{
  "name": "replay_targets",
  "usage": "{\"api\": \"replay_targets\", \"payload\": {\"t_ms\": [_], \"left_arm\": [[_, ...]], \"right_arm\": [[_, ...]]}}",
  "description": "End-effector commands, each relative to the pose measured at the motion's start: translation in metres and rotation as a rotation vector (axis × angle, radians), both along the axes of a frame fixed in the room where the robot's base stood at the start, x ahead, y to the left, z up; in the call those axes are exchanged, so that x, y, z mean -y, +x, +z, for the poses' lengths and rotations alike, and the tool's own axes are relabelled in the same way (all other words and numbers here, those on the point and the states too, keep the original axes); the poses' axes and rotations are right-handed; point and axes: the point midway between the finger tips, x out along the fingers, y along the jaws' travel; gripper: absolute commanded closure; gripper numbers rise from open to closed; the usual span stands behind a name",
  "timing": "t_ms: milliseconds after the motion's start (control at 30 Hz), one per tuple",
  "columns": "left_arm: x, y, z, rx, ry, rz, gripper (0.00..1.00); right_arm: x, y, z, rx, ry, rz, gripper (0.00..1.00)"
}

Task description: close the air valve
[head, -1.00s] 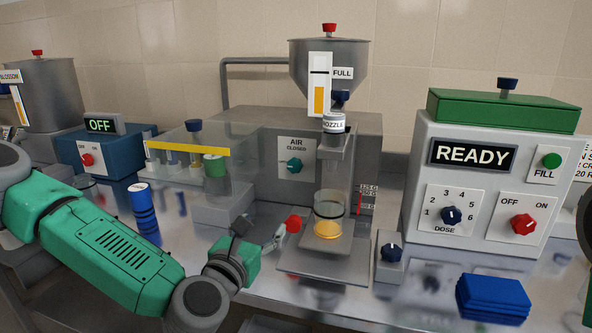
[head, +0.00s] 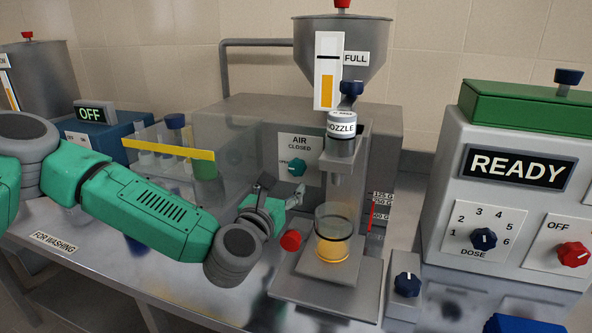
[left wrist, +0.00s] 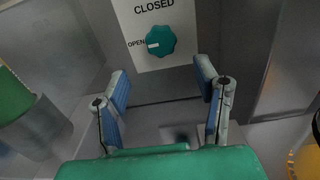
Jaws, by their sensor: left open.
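The air valve (head: 297,168) is a green knob on a white plate marked AIR and CLOSED, on the front of the grey filling machine. In the left wrist view the knob (left wrist: 160,42) has its white mark pointing left at OPEN, with CLOSED printed above it. My left gripper (head: 282,191) is open and empty, just below and in front of the knob. In the left wrist view its two blue-padded fingers (left wrist: 162,82) are spread, with the knob ahead between and beyond them, apart from both. My right gripper is not in view.
A red knob (head: 291,240) and a glass jar with orange contents (head: 333,236) stand close below and right of my left gripper. A clear guard with a yellow strip (head: 168,149) is to the left. The READY dosing box (head: 516,166) stands right.

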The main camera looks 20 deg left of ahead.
Motion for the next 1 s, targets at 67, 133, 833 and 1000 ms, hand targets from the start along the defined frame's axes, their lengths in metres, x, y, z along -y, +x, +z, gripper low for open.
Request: {"api": "replay_targets", "payload": {"t_ms": [67,133,833,1000], "left_arm": [[0.001,0.019,0.001,0.002,0.001,0.002,0.44],[0.001,0.034,0.001,0.003,0.001,0.002,0.44],[0.003,0.083,0.0,0.0,0.0,0.0,0.44],[0.003,0.083,0.0,0.0,0.0,0.0,0.94]], "right_arm": [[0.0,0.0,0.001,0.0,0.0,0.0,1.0],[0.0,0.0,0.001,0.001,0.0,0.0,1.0],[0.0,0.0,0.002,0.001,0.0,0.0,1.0],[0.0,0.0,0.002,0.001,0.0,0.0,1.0]]}}
